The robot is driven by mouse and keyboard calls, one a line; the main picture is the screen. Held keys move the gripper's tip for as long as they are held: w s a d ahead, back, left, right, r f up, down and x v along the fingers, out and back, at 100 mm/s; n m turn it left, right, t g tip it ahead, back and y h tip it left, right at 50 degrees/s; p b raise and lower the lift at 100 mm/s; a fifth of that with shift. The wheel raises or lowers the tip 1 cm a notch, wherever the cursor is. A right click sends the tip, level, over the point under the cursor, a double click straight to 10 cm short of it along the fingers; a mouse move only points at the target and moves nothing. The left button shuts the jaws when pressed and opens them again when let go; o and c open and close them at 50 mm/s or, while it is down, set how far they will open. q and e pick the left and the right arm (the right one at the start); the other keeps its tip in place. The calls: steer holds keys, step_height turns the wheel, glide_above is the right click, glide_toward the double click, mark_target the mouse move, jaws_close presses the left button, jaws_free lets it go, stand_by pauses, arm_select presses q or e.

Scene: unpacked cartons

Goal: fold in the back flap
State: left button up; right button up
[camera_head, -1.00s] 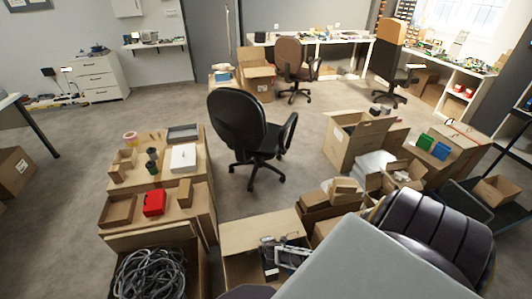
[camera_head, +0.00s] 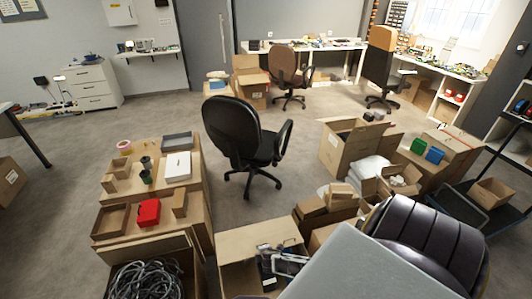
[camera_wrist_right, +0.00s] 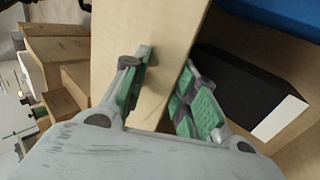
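The open carton (camera_head: 228,277) stands at the bottom centre of the head view. Its pale flap (camera_head: 258,238) shows at the far side, and dark contents lie inside. My right gripper (camera_head: 284,263) is over the carton's opening, partly covered by my grey arm link. In the right wrist view, the two green-padded fingers (camera_wrist_right: 172,78) are apart, with a cardboard panel (camera_wrist_right: 172,40) running behind and between them. I cannot tell whether they touch it. A black box with a white end (camera_wrist_right: 245,90) lies inside the carton. My left gripper is not in view.
A carton of grey cable (camera_head: 148,280) stands close at left, beside a box-top surface holding a red box (camera_head: 148,212) and small items. Several cartons (camera_head: 330,205) crowd the right side. A black office chair (camera_head: 240,135) stands behind, with open floor around it.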

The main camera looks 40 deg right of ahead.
steer(key=v, duration=1.1)
steer(key=shift+s, duration=0.15)
stand_by(0.6)
steer(key=shift+a+r, duration=0.1)
steer(key=shift+r, duration=0.05)
steer(key=shift+c, duration=0.3)
